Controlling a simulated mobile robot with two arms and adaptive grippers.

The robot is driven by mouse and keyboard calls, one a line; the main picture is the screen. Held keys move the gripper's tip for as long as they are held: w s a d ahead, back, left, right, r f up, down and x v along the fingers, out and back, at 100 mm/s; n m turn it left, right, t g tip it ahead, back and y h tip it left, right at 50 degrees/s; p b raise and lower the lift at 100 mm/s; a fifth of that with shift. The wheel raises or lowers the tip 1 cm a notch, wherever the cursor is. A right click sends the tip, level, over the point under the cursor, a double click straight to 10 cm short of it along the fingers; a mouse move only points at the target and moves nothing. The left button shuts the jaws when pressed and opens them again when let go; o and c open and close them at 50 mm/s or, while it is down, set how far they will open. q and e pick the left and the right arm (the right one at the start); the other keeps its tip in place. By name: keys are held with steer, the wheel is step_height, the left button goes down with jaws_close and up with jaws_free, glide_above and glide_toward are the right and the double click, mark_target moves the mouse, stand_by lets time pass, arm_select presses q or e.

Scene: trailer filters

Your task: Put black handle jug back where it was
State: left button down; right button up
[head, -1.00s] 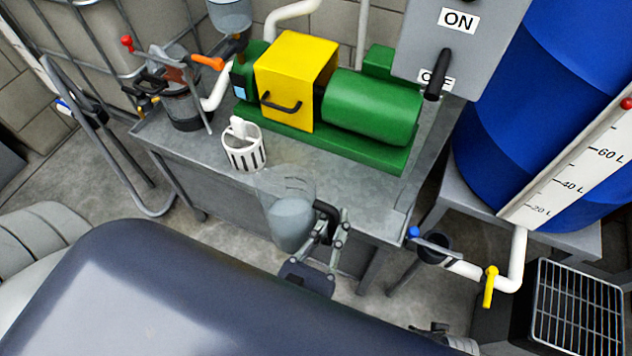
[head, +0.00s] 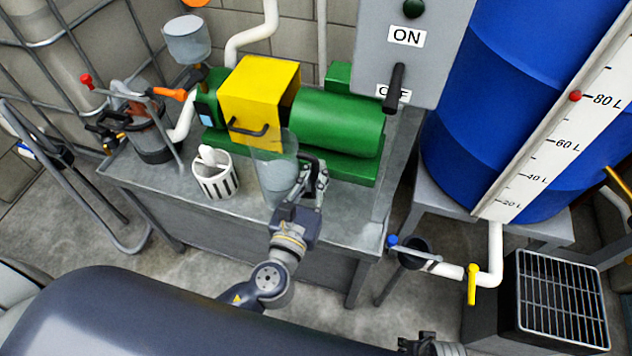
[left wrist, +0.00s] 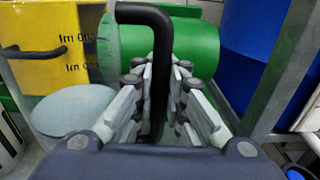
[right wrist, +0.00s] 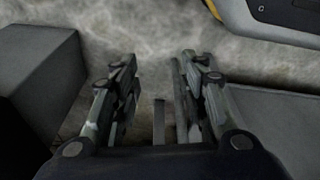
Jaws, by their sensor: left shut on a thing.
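The clear jug (head: 277,178) with a black handle holds greyish contents and is upright at the bench, in front of the yellow pump guard. I cannot tell whether its base touches the bench top. My left gripper (head: 312,183) is shut on the jug's black handle, on the jug's right side. In the left wrist view, the handle (left wrist: 158,75) runs down between the fingers (left wrist: 160,105), with the jug body (left wrist: 75,117) to the left. My right gripper (right wrist: 155,95) is open and empty above the floor; part of it shows at the head view's bottom edge (head: 425,345).
The metal bench (head: 330,215) carries a white slotted cup (head: 214,180), a green motor (head: 338,122), the yellow guard (head: 258,92) and a dark container (head: 152,140) at left. A switch box (head: 425,55) and blue barrel (head: 480,120) stand right. Bench top near its front right is clear.

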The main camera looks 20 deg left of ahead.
mark_target(314, 189)
arm_select(q)
step_height(314, 189, down, 2)
steer(key=shift+f+b, duration=0.15)
steer(key=shift+b, duration=0.4)
steer(key=shift+f, duration=0.2)
arm_select(e)
steer(key=shift+w+a+r, duration=0.1)
steer(key=shift+w+r, duration=0.25)
steer(key=shift+r, duration=0.5)
steer(key=shift+w+d+r, duration=0.1)
steer(key=shift+w+r, duration=0.2)
steer(key=shift+r, duration=0.6)
steer(key=shift+w+a+r, duration=0.1)
steer(key=shift+w+r, duration=0.25)
steer(key=shift+r, duration=0.5)
arm_select(q)
steer(key=shift+f, duration=0.1)
arm_select(e)
steer(key=shift+r, duration=0.15)
arm_select(q)
steer(key=c, duration=2)
jaws_free()
steer(key=shift+f, duration=0.1)
steer(key=shift+c, duration=0.2)
steer(key=o, duration=0.4)
arm_select(e)
steer(key=shift+w+r, duration=0.1)
steer(key=shift+r, duration=0.05)
